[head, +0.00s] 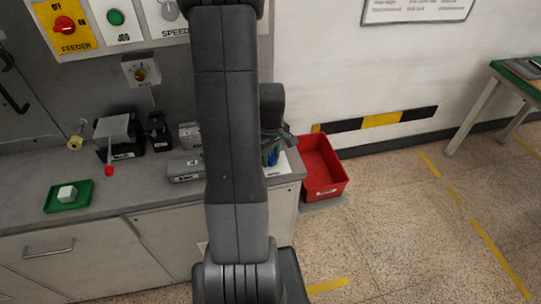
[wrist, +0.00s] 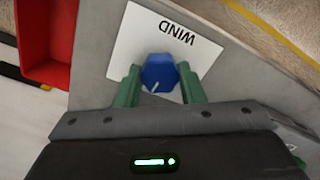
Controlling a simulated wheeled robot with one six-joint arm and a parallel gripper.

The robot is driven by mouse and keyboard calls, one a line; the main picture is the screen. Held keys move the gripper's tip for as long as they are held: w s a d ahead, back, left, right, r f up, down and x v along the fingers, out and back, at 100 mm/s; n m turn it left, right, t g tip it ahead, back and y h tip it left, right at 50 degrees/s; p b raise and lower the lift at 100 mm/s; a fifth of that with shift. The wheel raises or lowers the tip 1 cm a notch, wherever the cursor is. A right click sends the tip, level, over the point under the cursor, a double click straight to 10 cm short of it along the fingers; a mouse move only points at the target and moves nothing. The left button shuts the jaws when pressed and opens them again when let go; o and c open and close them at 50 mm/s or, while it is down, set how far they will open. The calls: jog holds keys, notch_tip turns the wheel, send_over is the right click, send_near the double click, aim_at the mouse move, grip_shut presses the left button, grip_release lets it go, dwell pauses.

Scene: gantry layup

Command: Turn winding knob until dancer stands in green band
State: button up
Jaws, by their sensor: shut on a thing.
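The blue winding knob (wrist: 160,73) sits on a white plate marked WIND (wrist: 165,40) in the wrist view, its pale pointer line facing down and slightly left. My gripper (wrist: 158,88) has its two green fingers shut on the knob, one on each side. In the head view the blue knob (head: 273,158) shows at the bench's right end, partly hidden by my arm. A pale rod with a red tip (head: 109,170) sticks out from a grey block at the left; I cannot tell whether this is the dancer. I cannot make out a green band.
A red bin (head: 322,167) stands right of the bench. A green tray (head: 69,196) with a white block (head: 67,192) lies on the bench's left.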

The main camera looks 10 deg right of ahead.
jog(key=m+b, duration=0.1)
jog(key=m, duration=0.3)
jog(key=m+b, duration=0.1)
jog(key=m, duration=0.2)
jog(key=shift+m, duration=0.3)
jog(key=m+b, duration=0.1)
jog(key=m, duration=0.2)
jog(key=shift+m, duration=0.3)
jog(key=shift+m+b, duration=0.45)
jog(key=shift+m, duration=1.45)
jog(key=o, duration=1)
jog(key=shift+r, duration=0.1)
